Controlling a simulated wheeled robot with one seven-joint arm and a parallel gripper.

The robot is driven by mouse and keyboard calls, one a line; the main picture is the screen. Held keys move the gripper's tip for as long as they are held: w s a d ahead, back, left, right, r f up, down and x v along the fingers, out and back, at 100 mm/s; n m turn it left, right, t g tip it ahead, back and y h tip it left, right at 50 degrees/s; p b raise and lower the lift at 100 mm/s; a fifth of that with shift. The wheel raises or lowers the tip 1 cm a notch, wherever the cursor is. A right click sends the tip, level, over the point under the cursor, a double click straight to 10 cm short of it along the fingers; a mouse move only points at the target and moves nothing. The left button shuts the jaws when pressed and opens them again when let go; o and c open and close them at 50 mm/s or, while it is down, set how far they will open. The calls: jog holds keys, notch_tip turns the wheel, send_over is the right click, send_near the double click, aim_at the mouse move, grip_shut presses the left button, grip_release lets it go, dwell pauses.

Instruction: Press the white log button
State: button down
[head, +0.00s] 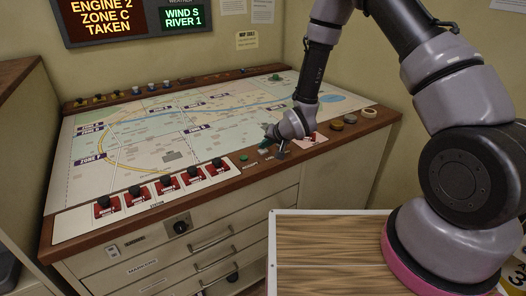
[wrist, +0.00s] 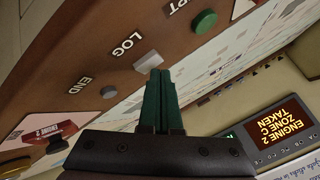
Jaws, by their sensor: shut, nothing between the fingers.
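The white log button (wrist: 147,60) sits on the brown wooden edge of the console, beside the word LOG, in the wrist view. My gripper (wrist: 160,73) is shut and empty, with its green fingers together. The fingertips are right by the button and overlap its lower edge in the picture; I cannot tell whether they touch it. In the head view my gripper (head: 272,150) is low over the console's front edge, and the white button cannot be made out there.
A green button (wrist: 205,22) and a dark grey END button (wrist: 108,91) flank the log button. Red switch panels (head: 165,188) line the front of the map table (head: 150,125). A red ENGINE 2 switch (wrist: 42,137) is near my gripper. A wall display (head: 130,20) hangs behind.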

jog(key=shift+f, duration=0.4)
dwell(0.6)
jog(key=shift+r, duration=0.8)
jog(key=shift+r, duration=2.55)
notch_tip(320, 180, up, 8)
send_over(264, 152)
